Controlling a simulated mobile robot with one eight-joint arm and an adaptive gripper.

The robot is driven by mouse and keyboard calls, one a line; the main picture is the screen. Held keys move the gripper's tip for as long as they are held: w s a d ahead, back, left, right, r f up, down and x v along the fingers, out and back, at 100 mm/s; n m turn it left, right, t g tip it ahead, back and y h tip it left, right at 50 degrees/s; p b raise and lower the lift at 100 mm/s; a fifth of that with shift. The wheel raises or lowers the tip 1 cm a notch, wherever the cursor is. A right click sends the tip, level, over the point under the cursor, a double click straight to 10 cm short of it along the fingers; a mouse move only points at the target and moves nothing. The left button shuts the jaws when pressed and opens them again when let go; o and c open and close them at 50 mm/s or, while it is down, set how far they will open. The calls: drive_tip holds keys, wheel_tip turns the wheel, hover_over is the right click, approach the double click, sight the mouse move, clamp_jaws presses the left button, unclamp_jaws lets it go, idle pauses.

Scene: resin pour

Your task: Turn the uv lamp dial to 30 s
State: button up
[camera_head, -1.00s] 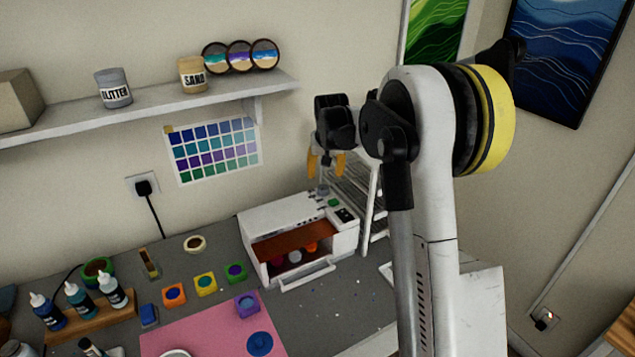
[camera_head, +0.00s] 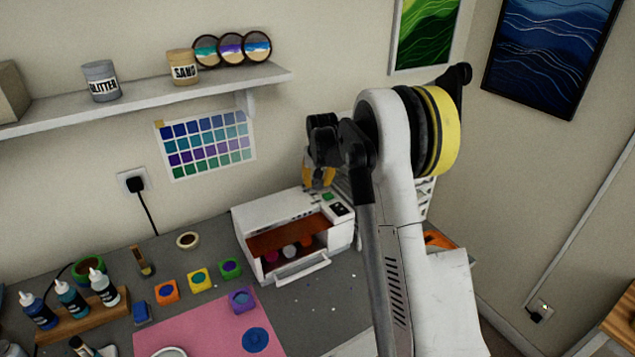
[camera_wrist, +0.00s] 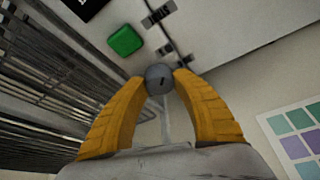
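The uv lamp (camera_head: 265,219) is a white box with an open front, standing on the bench against the wall. Its dial (camera_wrist: 159,79) is a small grey round knob with a dark pointer mark, on the lamp's top. My gripper (camera_wrist: 160,82) has its two orange fingertips on either side of the dial, close against it. In the head view my gripper (camera_head: 318,186) is down at the lamp's top right, and its fingers hide the dial. No readable time scale shows around the dial.
A green button (camera_wrist: 124,40) sits beside the dial. A wire rack (camera_wrist: 50,85) stands close to the lamp. Small coloured moulds lie inside the lamp's opening. A pink mat (camera_head: 200,325), paint pots and bottles (camera_head: 72,298) occupy the bench to the left.

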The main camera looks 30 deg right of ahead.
drive_tip(key=shift+c, duration=0.7)
drive_tip(key=shift+m, duration=0.4)
drive_tip(key=m+h, duration=0.1)
drive_tip(key=m, duration=0.2)
drive_tip(key=shift+g, duration=0.3)
drive_tip(key=m+g, duration=0.1)
drive_tip(key=m, duration=0.1)
drive_tip(key=m+h, duration=0.1)
drive_tip(key=m, duration=0.2)
drive_tip(key=shift+g, duration=0.4)
drive_tip(key=m+g, duration=0.1)
drive_tip(key=m, duration=0.4)
drive_tip(key=shift+g+h, duration=0.4)
drive_tip(key=shift+m+g+p, duration=0.35)
drive_tip(key=shift+m+g, duration=0.45)
drive_tip(key=shift+m, duration=1.4)
